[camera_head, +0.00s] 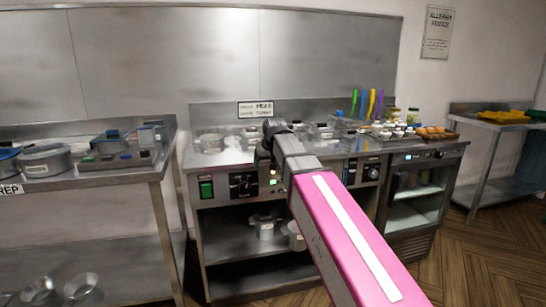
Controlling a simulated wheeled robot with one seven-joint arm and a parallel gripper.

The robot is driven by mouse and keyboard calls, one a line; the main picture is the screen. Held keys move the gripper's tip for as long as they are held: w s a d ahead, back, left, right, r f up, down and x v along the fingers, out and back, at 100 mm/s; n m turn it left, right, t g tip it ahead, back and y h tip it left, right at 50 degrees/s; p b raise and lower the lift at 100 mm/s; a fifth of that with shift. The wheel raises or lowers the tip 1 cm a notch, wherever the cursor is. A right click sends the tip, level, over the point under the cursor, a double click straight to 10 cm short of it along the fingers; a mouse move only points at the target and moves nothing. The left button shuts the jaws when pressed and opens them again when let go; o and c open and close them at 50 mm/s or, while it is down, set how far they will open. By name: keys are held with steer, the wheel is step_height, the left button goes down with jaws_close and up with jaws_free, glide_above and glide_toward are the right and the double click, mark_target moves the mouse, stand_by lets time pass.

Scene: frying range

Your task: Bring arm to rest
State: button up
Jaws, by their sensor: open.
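My arm, with a pink link carrying a white stripe, reaches from the lower right of the head view up toward the frying range (222,222). My gripper (270,126) is at its far end, small and dark, in front of the range's worktop. The jaws are open, and I see nothing held between them. The arm hides part of the range front and of the worktop behind it.
A steel prep table (110,178) with pots stands at the left. Colored utensils (368,103) stand upright at the back right of the range, near a tray of brown round items (432,132). Another steel table (490,126) is at the far right. Wooden floor (480,255) is clear at the lower right.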

steer(key=s+d+f+m+g, duration=0.1)
steer(key=s+d+f, duration=0.6)
steer(key=f, duration=0.4)
steer(key=s+d+f+m+g+h, duration=0.1)
steer(key=s+d+f, duration=0.5)
steer(key=f, duration=0.6)
steer(key=s+d+f+m+g+h, duration=0.1)
steer(key=s+d+f+g, duration=0.2)
steer(key=s+d+f, duration=0.4)
step_height(320, 180, down, 5)
steer(key=shift+s+d+r+m, duration=0.1)
steer(key=shift+s+d+m, duration=0.2)
steer(key=shift+d, duration=0.5)
